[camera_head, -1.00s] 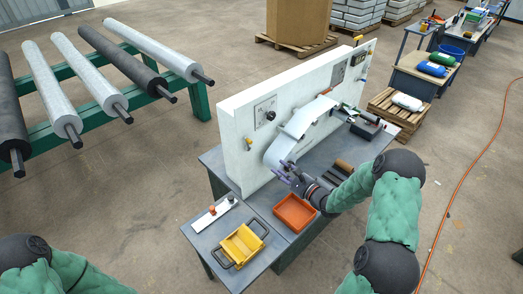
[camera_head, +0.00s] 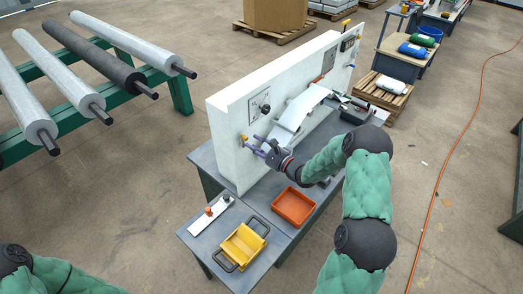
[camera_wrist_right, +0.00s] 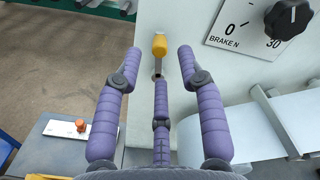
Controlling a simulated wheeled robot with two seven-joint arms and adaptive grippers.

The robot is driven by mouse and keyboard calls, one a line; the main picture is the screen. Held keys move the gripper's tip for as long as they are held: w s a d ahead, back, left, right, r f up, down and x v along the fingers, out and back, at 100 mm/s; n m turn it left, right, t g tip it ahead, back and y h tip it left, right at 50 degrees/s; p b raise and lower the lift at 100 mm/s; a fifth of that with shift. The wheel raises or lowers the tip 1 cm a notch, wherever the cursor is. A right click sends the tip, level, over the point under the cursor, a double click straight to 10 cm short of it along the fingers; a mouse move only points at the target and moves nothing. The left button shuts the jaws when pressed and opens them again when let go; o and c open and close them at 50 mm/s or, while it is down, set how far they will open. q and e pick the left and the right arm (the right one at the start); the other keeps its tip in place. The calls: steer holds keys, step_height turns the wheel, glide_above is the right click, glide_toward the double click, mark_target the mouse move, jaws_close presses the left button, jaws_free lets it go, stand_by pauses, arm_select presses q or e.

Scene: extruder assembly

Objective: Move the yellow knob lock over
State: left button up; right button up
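The yellow knob lock (camera_head: 243,138) sits near the left end of the white upright panel (camera_head: 222,155). In the right wrist view the yellow knob (camera_wrist_right: 159,45) stands just ahead of my fingertips, on a short dark stem. My right gripper (camera_head: 258,147) is close to the knob, with its purple fingers pointing at it. In the wrist view the right gripper (camera_wrist_right: 159,65) is open, with two fingers spread either side and a third finger below the knob. No finger clearly touches it. My left gripper is out of view.
A dial plate with a black knob (camera_wrist_right: 288,18) is at upper right in the wrist view. A white web (camera_head: 298,112) runs along the panel. An orange tray (camera_head: 294,207), a yellow bin (camera_head: 243,246) and a white plate (camera_head: 207,216) with an orange piece are on the bench.

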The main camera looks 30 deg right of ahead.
mark_target(247, 140)
steer(key=shift+b+x, duration=0.4)
steer(key=shift+x, duration=1.45)
steer(key=c, duration=0.7)
